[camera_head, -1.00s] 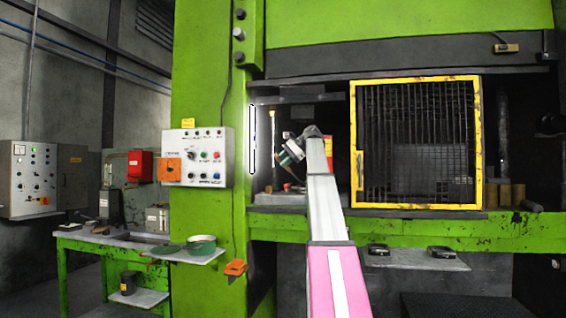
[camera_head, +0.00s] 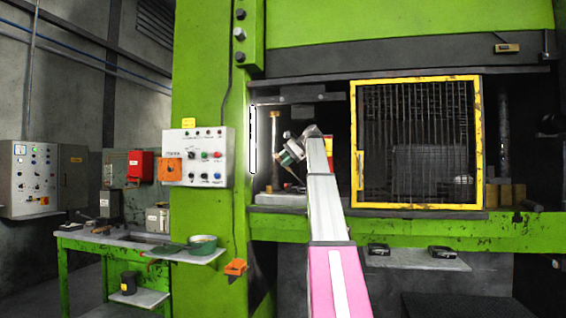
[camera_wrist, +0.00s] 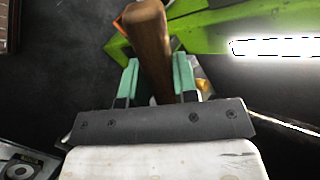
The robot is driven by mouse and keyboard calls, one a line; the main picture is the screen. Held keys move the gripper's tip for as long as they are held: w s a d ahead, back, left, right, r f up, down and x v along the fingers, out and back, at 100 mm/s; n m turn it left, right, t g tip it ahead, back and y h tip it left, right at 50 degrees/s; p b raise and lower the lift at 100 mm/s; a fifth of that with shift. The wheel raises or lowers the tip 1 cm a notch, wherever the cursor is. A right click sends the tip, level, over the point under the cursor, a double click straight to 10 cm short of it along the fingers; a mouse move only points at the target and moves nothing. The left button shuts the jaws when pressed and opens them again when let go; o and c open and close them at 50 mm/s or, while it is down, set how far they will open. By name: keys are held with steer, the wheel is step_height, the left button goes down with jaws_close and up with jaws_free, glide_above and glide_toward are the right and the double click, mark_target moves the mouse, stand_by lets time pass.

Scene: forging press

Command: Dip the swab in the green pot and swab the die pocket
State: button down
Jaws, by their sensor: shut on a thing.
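My gripper (camera_wrist: 158,82) has teal fingers and is shut on the brown wooden handle of the swab (camera_wrist: 150,38) in the wrist view. The handle stands up between the fingers, and the swab's far end cannot be made out. In the head view my gripper (camera_head: 290,154) is inside the left part of the press opening, above a pale grey block (camera_head: 282,199). The die pocket cannot be made out. The green pot (camera_head: 202,244) stands on a small shelf left of the press opening, well apart from my gripper.
A yellow-framed mesh guard (camera_head: 416,206) covers the opening right of my arm. A bright light strip (camera_head: 253,138) stands at the opening's left edge. A control box (camera_head: 197,157) hangs on the green column.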

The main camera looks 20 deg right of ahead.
steer(key=shift+r, duration=0.2)
steer(key=shift+r, duration=2.1)
steer(key=s+a+r, duration=0.2)
steer(key=s+a, duration=1.2)
steer(key=shift+a, duration=0.1)
stand_by(0.4)
